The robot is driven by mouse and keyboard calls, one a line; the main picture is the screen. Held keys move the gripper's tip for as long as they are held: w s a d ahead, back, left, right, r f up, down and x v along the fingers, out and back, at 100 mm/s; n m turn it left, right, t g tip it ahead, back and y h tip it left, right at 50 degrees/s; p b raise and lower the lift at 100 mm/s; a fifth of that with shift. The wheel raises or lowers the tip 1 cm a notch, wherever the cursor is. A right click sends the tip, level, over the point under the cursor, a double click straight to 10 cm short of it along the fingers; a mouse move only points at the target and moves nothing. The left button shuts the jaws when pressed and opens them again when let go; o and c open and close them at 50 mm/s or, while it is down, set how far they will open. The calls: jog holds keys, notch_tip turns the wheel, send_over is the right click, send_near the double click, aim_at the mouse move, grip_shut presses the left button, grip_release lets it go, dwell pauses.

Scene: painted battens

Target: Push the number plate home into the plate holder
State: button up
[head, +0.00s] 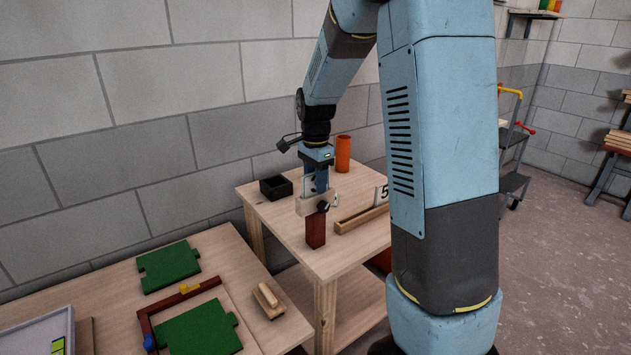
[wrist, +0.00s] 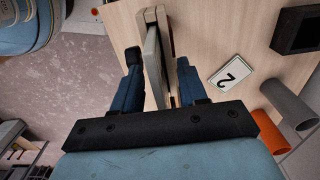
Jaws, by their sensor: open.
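A thin pale plate, which I take for the number plate, shows nearly edge-on in the wrist view (wrist: 154,66). Its face and number cannot be read. Its far end lies at or between two light wooden sides (wrist: 165,37), apparently the plate holder. In the head view this looks like the light block (head: 309,207) with a black knob on a dark red post (head: 316,232). How deep the plate sits cannot be told. My gripper (wrist: 160,82) is open, one finger on each side of the plate, with gaps visible. It also shows in the head view (head: 320,190), above the table.
A plate marked 5 (head: 381,193) stands at a wooden rail (head: 361,218). Green pieces (head: 168,267) lie on the left table.

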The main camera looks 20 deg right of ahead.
notch_tip(320, 180, up, 14)
jog(key=shift+f, duration=0.15)
dwell(0.6)
dwell(0.3)
jog(key=s+r+n+t, duration=0.1)
jog(key=s+n+t, duration=0.4)
jog(key=s+n, duration=0.9)
jog(key=s, duration=1.4)
jog(key=shift+a+r+t, duration=0.25)
jog(key=shift+t, duration=0.05)
jog(key=shift+s, duration=0.15)
